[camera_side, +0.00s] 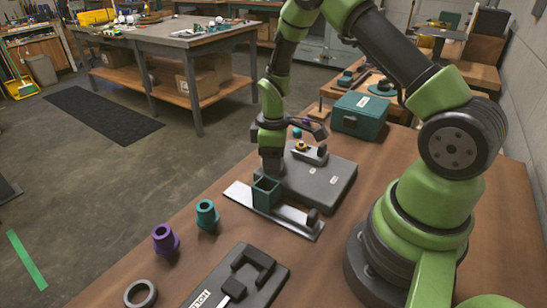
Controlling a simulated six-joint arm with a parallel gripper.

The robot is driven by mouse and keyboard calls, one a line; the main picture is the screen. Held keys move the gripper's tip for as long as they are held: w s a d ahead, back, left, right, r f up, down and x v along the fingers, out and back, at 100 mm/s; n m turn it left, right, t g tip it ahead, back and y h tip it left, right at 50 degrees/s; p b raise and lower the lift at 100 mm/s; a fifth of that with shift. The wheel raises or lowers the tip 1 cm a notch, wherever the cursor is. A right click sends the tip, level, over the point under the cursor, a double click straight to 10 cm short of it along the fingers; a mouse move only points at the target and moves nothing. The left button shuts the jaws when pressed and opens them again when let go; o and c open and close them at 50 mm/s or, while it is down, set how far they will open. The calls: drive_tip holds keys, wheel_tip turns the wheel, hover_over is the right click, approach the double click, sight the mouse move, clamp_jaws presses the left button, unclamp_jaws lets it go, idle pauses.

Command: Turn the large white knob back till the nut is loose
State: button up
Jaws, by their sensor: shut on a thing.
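A square teal holder (266,192) stands on a metal strip (240,194) in front of the plate. A teal piece (207,215), a purple piece (165,240), a grey ring (140,294) and a black fixture (240,278) lie nearer. A teal box (358,116) stands behind.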

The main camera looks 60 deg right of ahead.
idle(0.3)
drive_tip(key=o, duration=0.9)
wheel_tip(320, 180, up, 10)
drive_tip(key=shift+r, duration=0.1)
drive_tip(key=s+a+r+m+t, duration=0.2)
drive_tip(key=a+r, duration=0.1)
drive_tip(key=r, duration=0.3)
drive_tip(key=s+a+r+m+t, duration=0.1)
drive_tip(key=s+a+r+m, duration=0.15)
drive_tip(key=r, duration=0.35)
drive_tip(key=s+a+r+m+t, duration=0.1)
drive_tip(key=s+a, duration=0.1)
drive_tip(key=s, duration=0.2)
drive_tip(key=s+a+r+m+t+y, duration=0.1)
drive_tip(key=s+a+r+m, duration=0.1)
drive_tip(key=s, duration=0.2)
drive_tip(key=s+a+r+m+t+y, duration=0.1)
drive_tip(key=s+a+r+m+t, duration=0.1)
drive_tip(key=s, duration=0.2)
